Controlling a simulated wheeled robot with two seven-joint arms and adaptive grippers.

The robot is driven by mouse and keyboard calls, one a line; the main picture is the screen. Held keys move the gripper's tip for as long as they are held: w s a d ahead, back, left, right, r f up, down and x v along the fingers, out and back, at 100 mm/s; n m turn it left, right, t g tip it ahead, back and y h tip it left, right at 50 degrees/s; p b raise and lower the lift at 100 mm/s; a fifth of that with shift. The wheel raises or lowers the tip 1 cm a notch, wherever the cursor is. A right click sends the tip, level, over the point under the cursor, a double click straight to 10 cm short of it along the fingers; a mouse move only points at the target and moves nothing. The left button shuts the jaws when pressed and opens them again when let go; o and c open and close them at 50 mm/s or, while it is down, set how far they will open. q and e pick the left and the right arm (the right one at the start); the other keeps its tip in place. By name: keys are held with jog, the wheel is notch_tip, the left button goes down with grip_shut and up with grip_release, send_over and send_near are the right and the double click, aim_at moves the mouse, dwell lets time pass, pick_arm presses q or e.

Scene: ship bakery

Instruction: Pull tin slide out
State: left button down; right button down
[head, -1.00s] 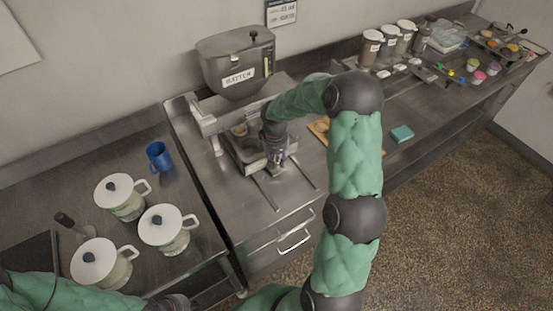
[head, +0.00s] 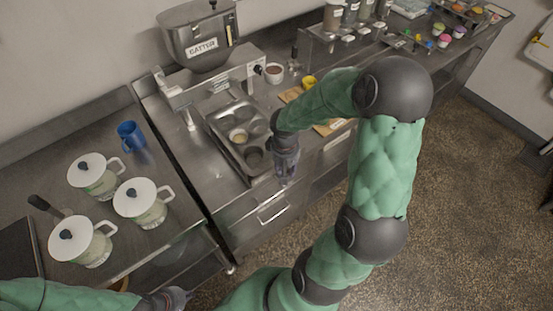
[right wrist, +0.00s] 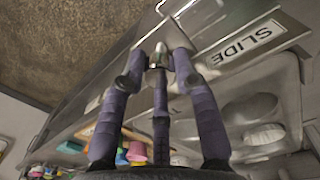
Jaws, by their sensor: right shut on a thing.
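The tin slide (head: 228,122) is a metal tray with several round cups, one with a pale filling. In the head view it sticks out from below the batter hopper (head: 197,36) towards the counter's front edge. In the right wrist view its tray (right wrist: 285,75) and white SLIDE label (right wrist: 247,42) show beside my fingers. My right gripper (head: 286,172) is at its front end. In the wrist view the purple fingers (right wrist: 160,62) are shut around a small pale-tipped handle (right wrist: 160,50). My left gripper (head: 178,297) is low at the left, away from the slide; its jaws are unclear.
White-lidded jugs (head: 140,200) and a blue mug (head: 130,135) stand on the left counter. A drawer handle (head: 272,212) is below the slide's front. Dispensers (head: 335,15) and coloured cups (head: 444,40) stand at the back right. Floor at the right is clear.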

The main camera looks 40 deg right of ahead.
jog(key=shift+s+a, duration=0.1)
jog(key=shift+s, duration=0.8)
jog(key=c, duration=1.4)
grip_release()
jog(key=shift+o, duration=0.9)
jog(key=shift+s, duration=0.15)
jog(key=shift+r, duration=0.5)
notch_tip(320, 180, up, 11)
jog(key=shift+a, duration=0.25)
